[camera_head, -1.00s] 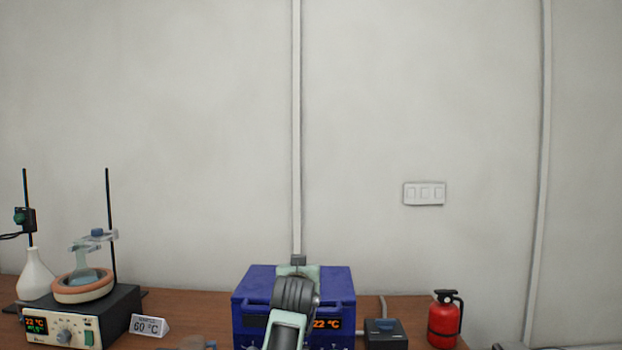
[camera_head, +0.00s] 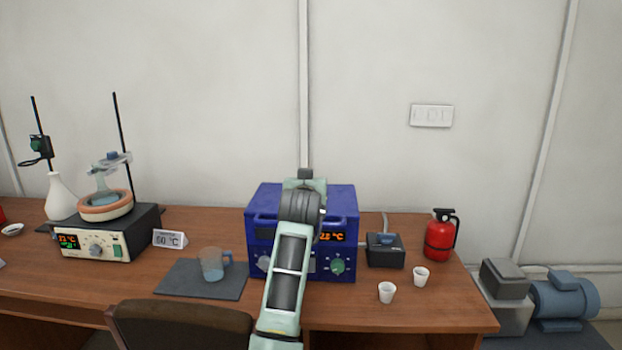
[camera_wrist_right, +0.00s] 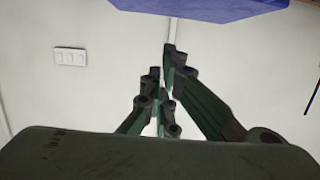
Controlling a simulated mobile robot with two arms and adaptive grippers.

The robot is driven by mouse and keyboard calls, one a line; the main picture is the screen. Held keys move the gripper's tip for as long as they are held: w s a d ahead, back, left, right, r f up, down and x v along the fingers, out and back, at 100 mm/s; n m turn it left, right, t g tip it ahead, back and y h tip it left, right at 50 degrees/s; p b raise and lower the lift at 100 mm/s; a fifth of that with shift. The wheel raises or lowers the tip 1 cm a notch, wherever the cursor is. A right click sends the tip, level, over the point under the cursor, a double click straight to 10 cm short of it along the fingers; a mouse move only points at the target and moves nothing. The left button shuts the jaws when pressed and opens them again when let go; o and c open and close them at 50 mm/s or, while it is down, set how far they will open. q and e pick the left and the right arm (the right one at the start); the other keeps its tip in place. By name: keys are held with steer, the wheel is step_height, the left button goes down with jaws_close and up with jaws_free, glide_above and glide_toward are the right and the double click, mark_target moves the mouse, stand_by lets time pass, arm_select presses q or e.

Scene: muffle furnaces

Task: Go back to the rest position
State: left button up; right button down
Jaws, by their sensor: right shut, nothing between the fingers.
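My right arm (camera_head: 287,275) rises in front of the blue muffle furnace (camera_head: 262,205) in the head view and hides part of its front. Its gripper is hidden behind the arm there. In the right wrist view my right gripper (camera_wrist_right: 165,85) is shut and empty, with the pale wall behind it. The blue furnace (camera_wrist_right: 200,8) shows at the top edge of that view. My left gripper is in neither view.
A beaker (camera_head: 211,265) stands on a dark mat (camera_head: 185,285). A heating bath (camera_head: 95,243) stands left. A dark box (camera_head: 385,255), two white cups (camera_head: 387,292) and a fire extinguisher (camera_head: 439,237) are right. A chair (camera_head: 180,325) is in front.

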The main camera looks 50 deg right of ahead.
steer(key=s+a+f+n+g+y+b, duration=0.1)
steer(key=s+a+f+n+y, duration=0.4)
steer(key=a+f, duration=0.85)
steer(key=s+a+f+n+y, duration=0.2)
steer(key=s+a+f+n, duration=0.2)
steer(key=s+a+f, duration=0.9)
steer(key=s+a+f+n+g+y, duration=0.3)
steer(key=s+a+f+g+y, duration=0.2)
steer(key=s+a+f, duration=0.8)
steer(key=s+f+g, duration=0.1)
steer(key=s+f, duration=0.1)
steer(key=f, duration=1.3)
steer(key=s+f+g, duration=0.1)
steer(key=s+f, duration=0.2)
steer(key=f, duration=1.2)
steer(key=s+d+f, duration=0.3)
steer(key=s+f, duration=1)
steer(key=s, duration=0.2)
steer(key=shift+s+d+n+g, duration=0.2)
steer(key=shift+d+n+g, duration=0.1)
steer(key=shift+d, duration=0.1)
